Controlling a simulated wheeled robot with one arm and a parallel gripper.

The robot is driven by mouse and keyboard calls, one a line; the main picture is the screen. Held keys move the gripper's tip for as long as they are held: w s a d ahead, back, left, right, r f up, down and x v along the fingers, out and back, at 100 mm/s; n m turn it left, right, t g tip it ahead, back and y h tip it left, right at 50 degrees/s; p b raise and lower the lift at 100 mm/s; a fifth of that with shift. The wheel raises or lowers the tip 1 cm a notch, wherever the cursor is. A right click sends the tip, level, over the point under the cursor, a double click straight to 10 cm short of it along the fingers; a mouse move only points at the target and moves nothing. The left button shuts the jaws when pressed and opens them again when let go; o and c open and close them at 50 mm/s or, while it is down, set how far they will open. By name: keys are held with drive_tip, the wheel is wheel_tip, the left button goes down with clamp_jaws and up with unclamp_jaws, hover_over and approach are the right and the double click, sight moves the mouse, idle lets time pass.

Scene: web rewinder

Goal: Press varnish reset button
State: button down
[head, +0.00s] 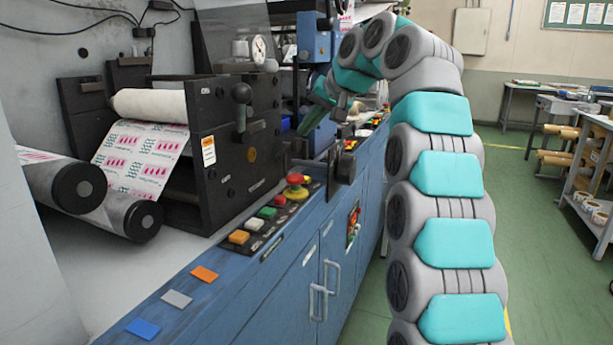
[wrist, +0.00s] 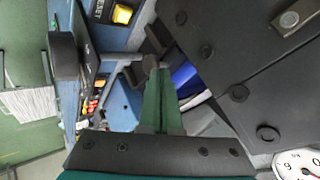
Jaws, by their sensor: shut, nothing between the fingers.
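In the wrist view, a yellow button (wrist: 122,13) sits on a dark panel at the top edge, beside white lettering that seems to end in "RESET". I cannot read "varnish" anywhere. My gripper (wrist: 158,70) shows its green fingers closed together and empty, pointing up the picture below that panel, apart from the button. In the head view my gripper (head: 306,129) hangs at the machine's front, past the black side frame. Small buttons (head: 374,122) lie on a panel just right of it, partly hidden by my arm.
A nearer panel has orange, white, green and red buttons and a red emergency stop (head: 295,180). A black bracket (head: 345,168) sticks out at the machine's edge, and a dark round part (wrist: 64,55) stands left of my fingers. Green floor (head: 540,230) is open at right.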

drive_tip(key=shift+f, duration=0.25)
idle(0.3)
drive_tip(key=b, duration=0.5)
hover_over(307, 179)
wheel_tip(307, 179, down, 7)
drive_tip(key=shift+s+r, duration=0.15)
drive_tip(key=shift+r, duration=0.05)
drive_tip(key=shift+f+b, duration=0.7)
drive_tip(key=shift+f, duration=0.1)
drive_tip(key=shift+f, duration=0.15)
idle(1.0)
drive_tip(key=shift+f, duration=0.35)
drive_tip(key=shift+f+b, duration=0.5)
idle(0.7)
drive_tip(key=shift+r, duration=0.1)
drive_tip(key=shift+r+p, duration=0.85)
drive_tip(key=shift+p, duration=0.1)
